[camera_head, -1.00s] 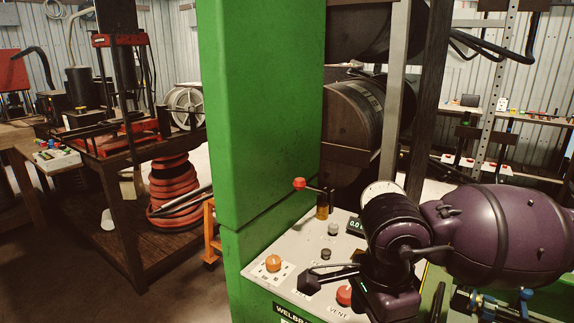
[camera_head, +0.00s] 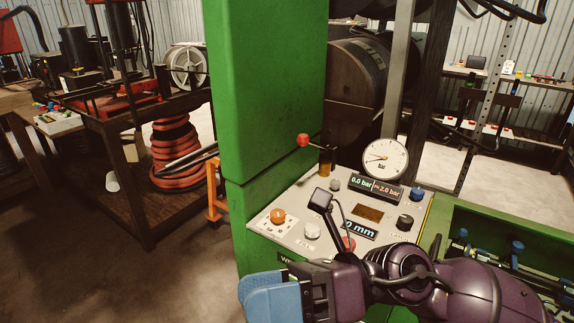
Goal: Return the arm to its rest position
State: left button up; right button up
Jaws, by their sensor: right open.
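My right arm is dark purple and comes in from the lower right. Its gripper (camera_head: 268,297), with blue fingers, is at the bottom centre, in front of the control panel and left of the panel's front edge. It is open, and I see nothing between the fingers. The control panel (camera_head: 297,212) on the green crimper (camera_head: 268,90) has an orange button (camera_head: 277,216), a white button (camera_head: 311,231), a red-knobbed lever (camera_head: 303,140), a round gauge (camera_head: 385,158) and a display (camera_head: 375,187) reading 0.0 bar. My arm partly hides a red button (camera_head: 348,243). My left gripper is out of view.
A green tray (camera_head: 470,215) with blue-handled fittings lies right of the panel, close to my arm. An orange stand (camera_head: 213,190) is left of the crimper. The floor (camera_head: 190,270) at lower left is clear.

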jog(key=w+d+r+m+t+h, duration=0.1)
jog(key=w+d+m+t, duration=0.35)
jog(key=m+t, duration=0.7)
jog(key=w+d+m+t, duration=0.4)
jog(key=w+m+t, duration=0.1)
jog(key=m+t, duration=0.6)
jog(key=w+d+f+m+h, duration=0.2)
jog(key=d+f+m+h, duration=1)
jog(key=m+h, duration=0.4)
jog(key=s+d+f+m+g+h, duration=0.3)
jog(key=s+d+f+m+g, duration=0.35)
jog(key=f, duration=0.45)
jog(key=s+d+f+m+g, duration=0.2)
jog(key=s+f+g, duration=0.25)
jog(key=s, duration=0.35)
jog(key=s+d+f+m+g, duration=0.1)
jog(key=s+f+g, duration=0.35)
jog(key=s, duration=0.25)
jog(key=w+f+t+y, duration=0.1)
jog(key=w+f+t, duration=0.6)
jog(key=f+t, duration=0.2)
jog(key=shift+w+f, duration=0.15)
jog(key=shift+f, duration=0.15)
